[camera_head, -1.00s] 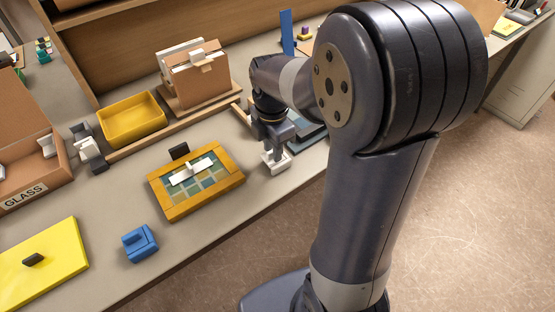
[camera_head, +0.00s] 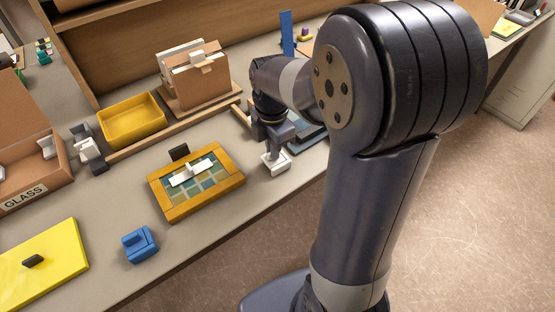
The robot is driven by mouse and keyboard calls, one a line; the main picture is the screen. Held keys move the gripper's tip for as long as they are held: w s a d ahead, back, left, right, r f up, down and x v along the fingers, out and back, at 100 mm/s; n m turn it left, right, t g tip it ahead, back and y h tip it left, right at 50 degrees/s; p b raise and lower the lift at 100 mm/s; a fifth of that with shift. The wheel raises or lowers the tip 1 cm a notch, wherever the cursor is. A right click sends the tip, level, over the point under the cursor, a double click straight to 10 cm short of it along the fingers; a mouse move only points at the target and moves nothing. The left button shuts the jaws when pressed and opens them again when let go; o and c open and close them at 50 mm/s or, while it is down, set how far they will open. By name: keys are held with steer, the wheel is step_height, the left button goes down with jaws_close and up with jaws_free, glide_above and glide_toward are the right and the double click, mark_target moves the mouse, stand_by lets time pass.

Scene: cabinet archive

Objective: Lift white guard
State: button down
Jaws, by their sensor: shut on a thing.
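My gripper (camera_head: 273,146) points down at the right of the framed panel, close to the table's front edge. It is shut on a small white piece, which I take to be the white guard (camera_head: 279,166). The guard has a flat base and an upright part between the fingers. I cannot tell whether its base touches the table. The fingers hide part of its top.
A wooden-framed tile panel (camera_head: 165,204) lies left of my gripper, with a white handled strip (camera_head: 191,174) on it. A blue block (camera_head: 139,244), yellow board (camera_head: 45,272), yellow tray (camera_head: 132,121) and GLASS box (camera_head: 40,188) stand further left. Bare table lies in front.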

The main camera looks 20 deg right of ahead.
stand_by(0.4)
steer(key=shift+r+p, duration=2.25)
steer(key=shift+r, duration=0.3)
